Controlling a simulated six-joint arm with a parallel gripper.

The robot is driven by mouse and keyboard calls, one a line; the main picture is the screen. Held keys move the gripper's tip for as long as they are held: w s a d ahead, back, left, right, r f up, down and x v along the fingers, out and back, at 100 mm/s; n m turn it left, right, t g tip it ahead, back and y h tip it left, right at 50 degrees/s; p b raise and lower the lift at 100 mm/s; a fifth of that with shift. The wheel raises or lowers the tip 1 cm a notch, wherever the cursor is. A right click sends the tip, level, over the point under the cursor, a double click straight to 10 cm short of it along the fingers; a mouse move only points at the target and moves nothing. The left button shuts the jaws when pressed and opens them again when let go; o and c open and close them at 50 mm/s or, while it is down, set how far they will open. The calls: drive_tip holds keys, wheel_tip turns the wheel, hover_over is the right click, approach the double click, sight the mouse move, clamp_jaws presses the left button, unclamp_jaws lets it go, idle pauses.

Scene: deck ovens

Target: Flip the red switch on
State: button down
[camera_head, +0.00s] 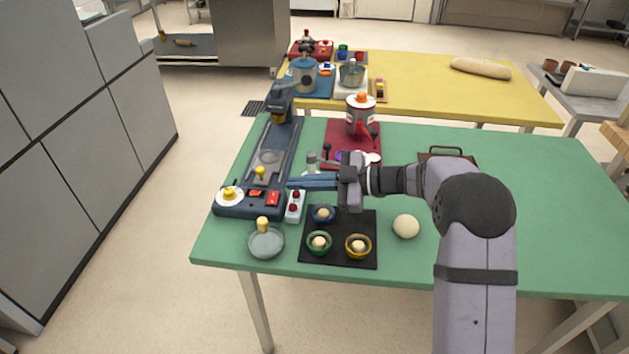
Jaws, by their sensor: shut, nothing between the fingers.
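A red switch (273,198) sits on the front panel of a long dark blue machine (235,208) at the left of the green table. Its on or off position is too small to tell. My gripper (291,183) is shut and empty. Its long blue fingers point left and end just above and to the right of the red switch in the picture. Whether the tips touch the machine cannot be told from this view. A small orange-red part (256,193) and a white dial with a yellow knob (230,194) sit left of the switch.
A white box with red buttons (295,206) stands close below the fingers. A black mat (340,228) with small bowls, a dough ball (406,226) and a glass bowl (265,241) lie in front. A red mat (342,137) bears a canister behind. The green table's right side is mostly clear.

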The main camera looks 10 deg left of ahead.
sight(285, 191)
drive_tip(key=a+f, duration=0.1)
drive_tip(key=a, duration=0.1)
drive_tip(key=w+a+f, duration=0.1)
drive_tip(key=a+f, duration=0.1)
drive_tip(key=shift+w+a+f+p, duration=0.1)
drive_tip(key=shift+a+p, duration=0.1)
drive_tip(key=shift+p, duration=0.2)
drive_tip(key=shift+w+f, duration=0.3)
drive_tip(key=shift+f, duration=0.45)
drive_tip(key=shift+p, duration=0.3)
drive_tip(key=shift+w+f+m+p, duration=0.15)
drive_tip(key=shift+m+p, duration=0.15)
drive_tip(key=shift+p, duration=0.05)
drive_tip(key=shift+f, duration=0.1)
